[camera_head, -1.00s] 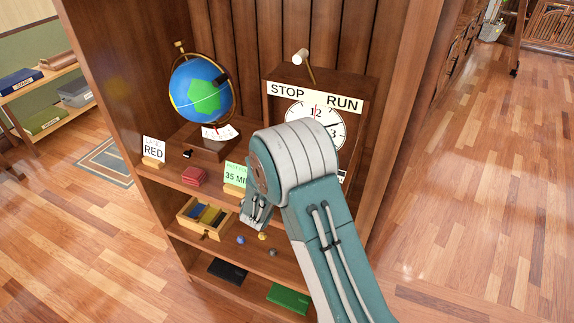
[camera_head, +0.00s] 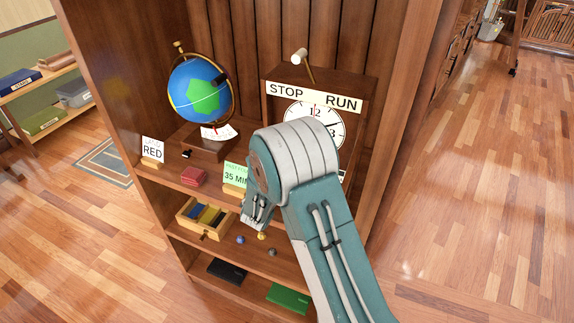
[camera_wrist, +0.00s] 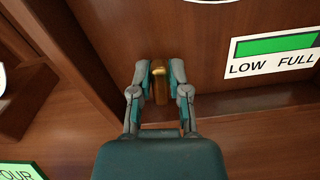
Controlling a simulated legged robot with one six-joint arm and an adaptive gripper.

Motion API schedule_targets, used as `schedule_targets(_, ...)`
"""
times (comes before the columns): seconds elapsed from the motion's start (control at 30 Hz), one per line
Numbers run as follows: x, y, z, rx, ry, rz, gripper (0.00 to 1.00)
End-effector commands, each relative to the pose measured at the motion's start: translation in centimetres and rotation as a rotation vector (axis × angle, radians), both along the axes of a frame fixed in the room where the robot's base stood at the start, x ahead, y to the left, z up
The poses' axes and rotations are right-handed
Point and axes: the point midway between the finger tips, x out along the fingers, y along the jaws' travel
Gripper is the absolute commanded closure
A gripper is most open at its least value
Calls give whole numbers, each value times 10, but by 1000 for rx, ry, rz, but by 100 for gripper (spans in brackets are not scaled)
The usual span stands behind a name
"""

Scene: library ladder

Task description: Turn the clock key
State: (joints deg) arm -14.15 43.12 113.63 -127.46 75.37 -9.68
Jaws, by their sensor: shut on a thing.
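The clock (camera_head: 357,102) is a brown wooden case on the shelf, with a white dial and a STOP/RUN strip on top. Its brass key (camera_wrist: 159,84) shows in the wrist view, low on the case front below the dial. My gripper (camera_wrist: 159,83) is shut on the key, one finger on each side. The key's broad face looks upright in the wrist view. A green bar gauge marked LOW and FULL (camera_wrist: 274,55) is to the right of the key. In the head view my arm hides the key, the gripper and the dial's lower left.
A globe (camera_head: 200,90) stands left of the clock. A small drawer tray (camera_head: 205,229) sits lower. The shelf's right side panel (camera_head: 392,120) is close to my arm.

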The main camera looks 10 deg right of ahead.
Motion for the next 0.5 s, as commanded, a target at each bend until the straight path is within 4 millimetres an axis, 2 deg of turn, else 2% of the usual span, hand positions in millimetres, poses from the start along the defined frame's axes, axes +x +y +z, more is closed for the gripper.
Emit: schedule_targets(0.5,-3,-3,-3,398,-285,4,100)
